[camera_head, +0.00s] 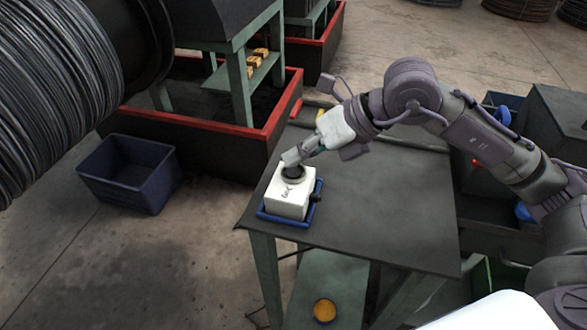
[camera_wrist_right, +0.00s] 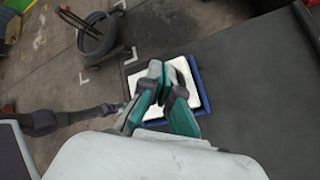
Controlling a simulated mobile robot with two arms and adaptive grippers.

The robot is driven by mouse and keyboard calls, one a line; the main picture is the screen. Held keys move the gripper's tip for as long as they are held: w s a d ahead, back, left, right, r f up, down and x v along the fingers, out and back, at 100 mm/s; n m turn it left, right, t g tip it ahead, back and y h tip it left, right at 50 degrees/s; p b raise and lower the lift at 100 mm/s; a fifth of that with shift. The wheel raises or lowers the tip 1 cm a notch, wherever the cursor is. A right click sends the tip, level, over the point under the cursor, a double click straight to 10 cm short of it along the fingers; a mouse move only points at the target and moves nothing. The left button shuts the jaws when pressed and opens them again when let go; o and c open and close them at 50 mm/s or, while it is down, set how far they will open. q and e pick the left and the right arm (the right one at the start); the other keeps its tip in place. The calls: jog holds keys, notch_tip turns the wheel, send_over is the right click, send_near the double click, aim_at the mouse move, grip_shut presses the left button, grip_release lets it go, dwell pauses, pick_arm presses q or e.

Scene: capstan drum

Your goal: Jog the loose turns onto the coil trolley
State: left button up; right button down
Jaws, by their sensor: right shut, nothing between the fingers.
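My right gripper (camera_head: 290,163) points down at the dark round button on the box's top. It is shut and empty, and its tips hide part of the button; contact cannot be told. In the right wrist view the teal fingers (camera_wrist_right: 165,78) are closed over the white box (camera_wrist_right: 184,72). A large drum wound with grey wire turns (camera_head: 50,90) fills the upper left. A round grey holder (camera_wrist_right: 97,40), perhaps the coil trolley, stands on the floor. My left gripper is out of view.
The dark tabletop (camera_head: 375,205) is mostly bare right of the box. A blue bin (camera_head: 130,172) stands on the floor at left. A red-edged pit or frame (camera_head: 225,145) with green stands lies behind the table. White corner marks lie around the grey holder.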

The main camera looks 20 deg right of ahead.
aim_at(297, 172)
jog(key=shift+r+p, duration=1.5)
jog(key=shift+r, duration=1)
